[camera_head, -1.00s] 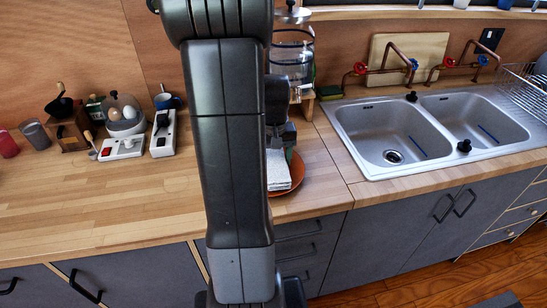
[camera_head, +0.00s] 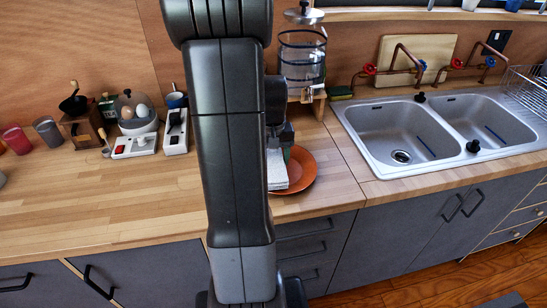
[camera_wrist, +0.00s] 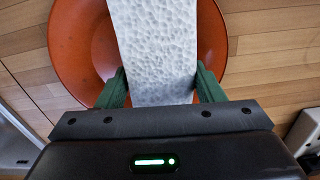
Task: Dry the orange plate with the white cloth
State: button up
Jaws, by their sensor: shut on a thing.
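The orange plate (camera_head: 303,168) lies on the wooden counter near its front edge, left of the sink; my arm hides part of it in the head view. It also shows in the wrist view (camera_wrist: 80,45). The white cloth (camera_head: 277,170) is a textured strip over the plate. In the wrist view the cloth (camera_wrist: 155,45) reaches across the plate's middle. My gripper (camera_wrist: 160,88) is shut on the cloth, with a green finger at each side of it. I cannot tell whether the cloth touches the plate.
A double sink (camera_head: 400,138) is at the right. A glass dispenser (camera_head: 301,62) stands behind the plate on a wooden stand. Power strips (camera_head: 135,146), a grinder (camera_head: 78,122) and cups (camera_head: 47,130) stand at the back left. The counter's front left is clear.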

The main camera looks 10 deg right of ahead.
jog(key=shift+a, duration=0.35)
jog(key=shift+w+a+r+p, duration=0.15)
jog(key=shift+r+p, duration=0.2)
jog(key=shift+r, duration=0.3)
jog(key=shift+s+a+r+p, duration=0.1)
jog(key=shift+r+p, duration=0.25)
jog(key=shift+r, duration=0.25)
jog(key=shift+d+r, duration=0.15)
jog(key=shift+r, duration=0.1)
jog(key=shift+r+p, duration=0.3)
jog(key=shift+p, duration=0.2)
jog(key=shift+r+p, duration=1.75)
jog(key=shift+r, duration=0.55)
